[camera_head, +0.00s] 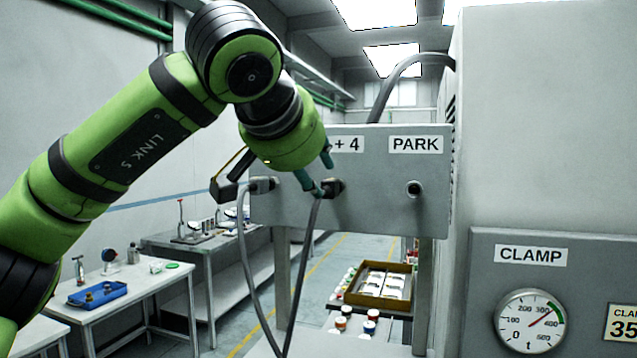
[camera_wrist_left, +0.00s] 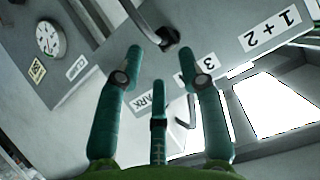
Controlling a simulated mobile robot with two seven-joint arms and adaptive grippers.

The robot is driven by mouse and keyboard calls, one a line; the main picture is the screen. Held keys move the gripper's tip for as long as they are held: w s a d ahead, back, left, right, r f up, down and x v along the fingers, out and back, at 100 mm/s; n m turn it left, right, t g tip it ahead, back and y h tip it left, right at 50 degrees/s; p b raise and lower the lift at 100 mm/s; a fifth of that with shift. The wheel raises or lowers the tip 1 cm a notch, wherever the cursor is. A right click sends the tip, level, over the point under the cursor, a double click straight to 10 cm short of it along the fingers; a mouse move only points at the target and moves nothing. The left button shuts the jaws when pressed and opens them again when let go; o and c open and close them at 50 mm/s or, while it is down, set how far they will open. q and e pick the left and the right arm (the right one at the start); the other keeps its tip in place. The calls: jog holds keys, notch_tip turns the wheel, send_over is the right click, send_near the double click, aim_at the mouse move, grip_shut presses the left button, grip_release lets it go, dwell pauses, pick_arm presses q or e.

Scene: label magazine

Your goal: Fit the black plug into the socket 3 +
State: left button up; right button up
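The black plug (camera_head: 334,186) sits against the grey socket panel (camera_head: 375,196), below the partly hidden label ending in "+ 4". Its cable (camera_head: 304,255) hangs down from it. I cannot tell how deep it is seated; the socket behind it is hidden. In the left wrist view the plug (camera_wrist_left: 167,38) shows just beyond the fingertips. My left gripper (camera_head: 319,176) has its teal fingers spread, close to the plug, with no clear grip on it; it also shows in the wrist view (camera_wrist_left: 160,62). My right gripper is not in view.
A second plug (camera_head: 263,184) with its own cable is at the panel's left. The PARK socket (camera_head: 414,188) is empty. A clamp cabinet with a gauge (camera_head: 530,321) stands at the right. Workbenches (camera_head: 130,287) and a brown tray (camera_head: 381,287) lie behind.

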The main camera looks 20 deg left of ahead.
pick_arm(q)
jog(key=v, duration=0.7)
dwell(0.3)
